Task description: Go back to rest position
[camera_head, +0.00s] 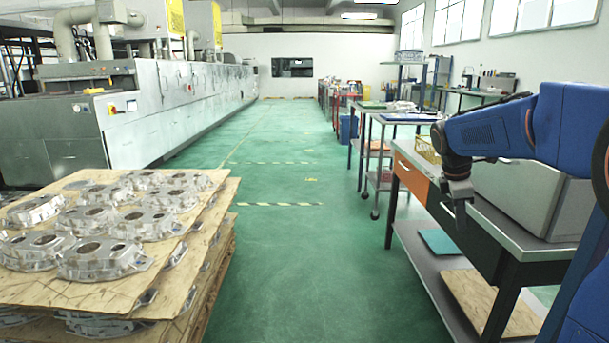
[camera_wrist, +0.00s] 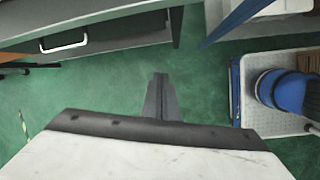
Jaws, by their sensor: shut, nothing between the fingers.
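My gripper (camera_head: 459,205) hangs from the blue arm at the right of the head view. It points down in front of the long edge of the grey workbench with the orange drawer (camera_head: 411,178). In the wrist view the fingers of my gripper (camera_wrist: 161,80) are together and empty, with green floor (camera_wrist: 115,88) behind them. A grey bench edge with a dark drawer front and a light handle (camera_wrist: 64,43) shows at the upper left of the wrist view.
A pallet stack with wooden sheets (camera_head: 215,205) and several aluminium castings (camera_head: 103,257) stands at the left. A large grey box (camera_head: 530,197) sits on the workbench. The green aisle (camera_head: 300,230) between pallet and benches is clear. A long metal machine (camera_head: 150,115) lines the left.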

